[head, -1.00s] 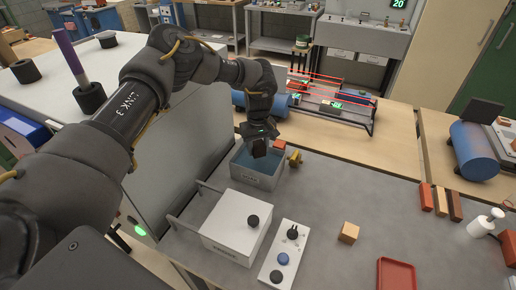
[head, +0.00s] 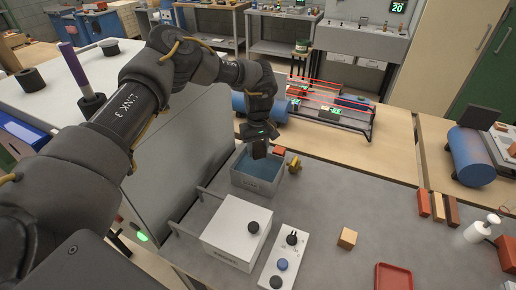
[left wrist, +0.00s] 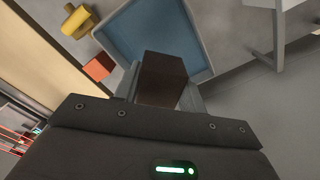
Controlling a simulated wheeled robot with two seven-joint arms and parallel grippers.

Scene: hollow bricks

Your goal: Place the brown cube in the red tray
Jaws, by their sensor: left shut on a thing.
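My left gripper (head: 258,143) is shut on a dark brown block (left wrist: 163,78), which shows between the fingers in the left wrist view. In the head view the brown block (head: 260,150) hangs just above the grey bin with a blue inside (head: 250,184). The red tray (head: 394,277) lies at the front right of the bench, cut by the bottom edge, and looks empty in the part that shows. A tan cube (head: 347,238) rests on the bench between the bin and the tray. My right gripper is not in view.
A white box with a black knob (head: 235,232) and a control panel (head: 283,264) stand in front of the bin. An orange block (head: 279,151) and a yellow piece (head: 295,163) sit beside it. Several bricks (head: 438,207) and a pump bottle (head: 483,229) stand right. The mid-bench is mostly clear.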

